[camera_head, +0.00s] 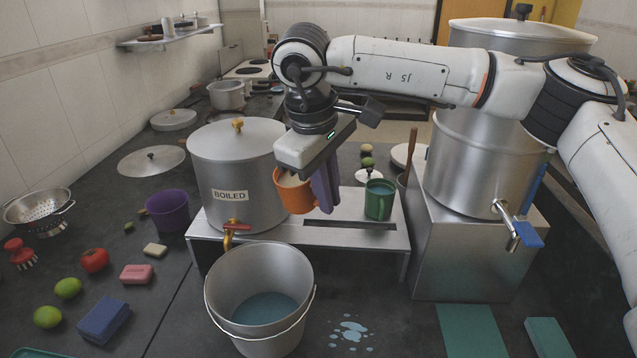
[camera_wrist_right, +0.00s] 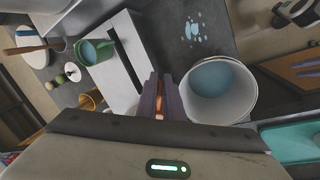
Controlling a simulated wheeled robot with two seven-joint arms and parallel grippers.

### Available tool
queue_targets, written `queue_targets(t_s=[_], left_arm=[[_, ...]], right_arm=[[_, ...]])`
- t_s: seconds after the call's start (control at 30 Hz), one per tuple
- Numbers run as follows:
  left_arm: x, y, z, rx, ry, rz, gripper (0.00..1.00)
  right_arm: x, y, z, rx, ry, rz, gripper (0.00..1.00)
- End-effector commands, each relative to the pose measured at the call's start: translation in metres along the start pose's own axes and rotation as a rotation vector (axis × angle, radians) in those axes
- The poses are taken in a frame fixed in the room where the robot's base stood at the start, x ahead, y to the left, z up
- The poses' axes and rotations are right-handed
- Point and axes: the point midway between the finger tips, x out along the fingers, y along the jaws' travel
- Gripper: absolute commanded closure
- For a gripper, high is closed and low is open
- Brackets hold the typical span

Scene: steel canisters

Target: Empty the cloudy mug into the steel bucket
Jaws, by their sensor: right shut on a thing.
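My right gripper (camera_head: 322,190) is shut on the orange mug (camera_head: 293,198), holding it above the front of the steel stand, behind and to the right of the bucket. Pale, cloudy contents show at the mug's top; the gripper hides part of it. In the wrist view my right gripper's fingers (camera_wrist_right: 160,98) have a strip of orange between them. The steel bucket (camera_head: 218,290) stands on the counter with bluish liquid inside; it also shows in the wrist view (camera_wrist_right: 245,100). A green mug (camera_head: 379,203) with bluish-green liquid stands on the stand. My left gripper is out of view.
A large pot labelled BOILED (camera_head: 235,170) with a brass tap stands left of the mug. A steel canister (camera_head: 468,165) with a blue-handled tap stands on a block at right. A pale blue puddle (camera_head: 352,332) lies right of the bucket. Soap, sponge and fruit lie at left.

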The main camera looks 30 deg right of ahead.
Motion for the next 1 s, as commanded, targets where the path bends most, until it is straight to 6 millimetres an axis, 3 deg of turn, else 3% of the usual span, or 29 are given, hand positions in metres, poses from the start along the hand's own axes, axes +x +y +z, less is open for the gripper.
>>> queue_targets(t_s=[0.67, 1.0], left_arm=[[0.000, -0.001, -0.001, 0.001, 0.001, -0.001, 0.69], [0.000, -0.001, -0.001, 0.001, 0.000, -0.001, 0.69]], right_arm=[[0.044, -0.011, 0.000, -0.001, 0.007, 0.133, 1.00], [0.065, -0.018, 0.000, -0.003, 0.017, 0.332, 1.00]])
